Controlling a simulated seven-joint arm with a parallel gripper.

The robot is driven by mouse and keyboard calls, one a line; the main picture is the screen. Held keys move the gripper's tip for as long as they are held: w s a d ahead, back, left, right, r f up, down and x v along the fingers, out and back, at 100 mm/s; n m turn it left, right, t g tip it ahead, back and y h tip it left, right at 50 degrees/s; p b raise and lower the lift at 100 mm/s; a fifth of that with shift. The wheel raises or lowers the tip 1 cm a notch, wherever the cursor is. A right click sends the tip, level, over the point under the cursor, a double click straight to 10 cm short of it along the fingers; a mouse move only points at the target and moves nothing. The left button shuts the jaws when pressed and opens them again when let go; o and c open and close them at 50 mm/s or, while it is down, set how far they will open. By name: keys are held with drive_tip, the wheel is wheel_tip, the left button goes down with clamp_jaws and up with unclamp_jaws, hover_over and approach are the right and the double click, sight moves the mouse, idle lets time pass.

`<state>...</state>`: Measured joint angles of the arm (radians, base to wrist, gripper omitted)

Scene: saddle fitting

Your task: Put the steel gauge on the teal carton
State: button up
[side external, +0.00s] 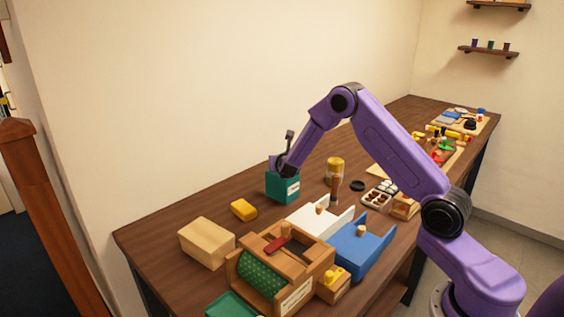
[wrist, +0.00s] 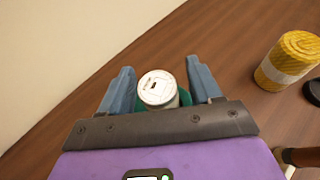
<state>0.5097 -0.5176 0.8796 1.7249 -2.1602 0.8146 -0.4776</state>
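The teal carton (side external: 283,188) stands on the brown table near the wall. My gripper (side external: 279,163) is right at its top in the side view. In the wrist view, a pale round-topped cylinder with a small dark mark, which looks like the steel gauge (wrist: 158,88), sits between the blue fingers of my gripper (wrist: 161,84). Narrow gaps show on both sides of it, so the fingers look open around it. Green of the carton (wrist: 186,97) shows beside and behind it. The gauge's underside is hidden, so I cannot tell whether it touches the carton.
A yellow block (side external: 243,209), a wooden box (side external: 206,243), white and blue trays (side external: 362,247) and a wooden stand with a green roll (side external: 262,278) lie nearer.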

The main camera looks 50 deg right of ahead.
drive_tip(key=shift+r, duration=0.1)
drive_tip(key=shift+s+a+r, duration=0.15)
drive_tip(key=s+a+r+m+g+y, duration=0.15)
drive_tip(key=s+a+r+m, duration=0.25)
drive_tip(key=s+a, duration=0.5)
drive_tip(key=s+a+r+m+g, duration=0.2)
drive_tip(key=s+a+r+m, duration=0.25)
drive_tip(key=s, duration=0.85)
drive_tip(key=s+a+m+g+y, duration=0.2)
drive_tip(key=s+a, duration=0.1)
drive_tip(key=s, duration=0.6)
drive_tip(key=s+a+m+g+y, duration=0.2)
drive_tip(key=s+a+y, duration=0.1)
drive_tip(key=s, duration=0.6)
drive_tip(key=s+a+f+m+g+y, duration=0.1)
drive_tip(key=s+a+m+g+y, duration=0.1)
drive_tip(key=s, duration=0.7)
drive_tip(key=shift+a+m, duration=0.35)
drive_tip(key=shift+a, duration=0.45)
